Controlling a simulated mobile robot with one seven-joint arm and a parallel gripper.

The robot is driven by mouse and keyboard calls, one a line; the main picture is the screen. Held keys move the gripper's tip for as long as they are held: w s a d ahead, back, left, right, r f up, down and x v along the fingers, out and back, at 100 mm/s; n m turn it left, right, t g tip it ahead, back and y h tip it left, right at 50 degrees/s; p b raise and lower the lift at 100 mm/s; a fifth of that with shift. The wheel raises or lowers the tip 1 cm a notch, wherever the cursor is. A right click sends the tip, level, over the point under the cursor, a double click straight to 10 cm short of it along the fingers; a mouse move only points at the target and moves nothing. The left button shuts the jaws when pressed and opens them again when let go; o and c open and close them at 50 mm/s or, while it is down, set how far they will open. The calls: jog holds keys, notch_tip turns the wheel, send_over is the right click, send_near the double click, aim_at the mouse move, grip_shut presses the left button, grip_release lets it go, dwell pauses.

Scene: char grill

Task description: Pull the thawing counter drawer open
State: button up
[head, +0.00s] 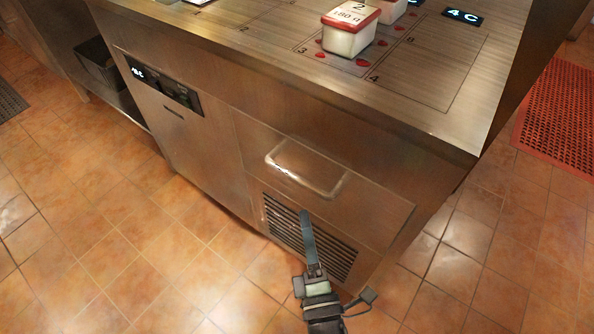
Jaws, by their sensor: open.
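The thawing counter (394,105) is a steel cabinet with a worktop, seen from above in the head view. Its drawer (375,208) has a flat steel front at the right of the cabinet and looks shut. A bar handle (307,172) stands out from the upper left of the drawer front. My gripper (306,222) is below the handle, in front of the vent grille. It appears apart from the handle and empty. One finger shows clearly; the other is hidden or edge-on.
A vent grille (283,224) lies under the drawer. A labelled tub with a red lid (350,30) stands on the numbered worktop. A control panel (163,84) is on the left front. A red mat (560,115) lies on the floor at right. Tiled floor before the counter is clear.

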aim_at(298, 177)
jog(key=b+x, duration=0.1)
jog(key=x, duration=1)
jog(key=shift+d, duration=0.1)
grip_shut()
jog(key=shift+s, duration=0.1)
dwell(0.9)
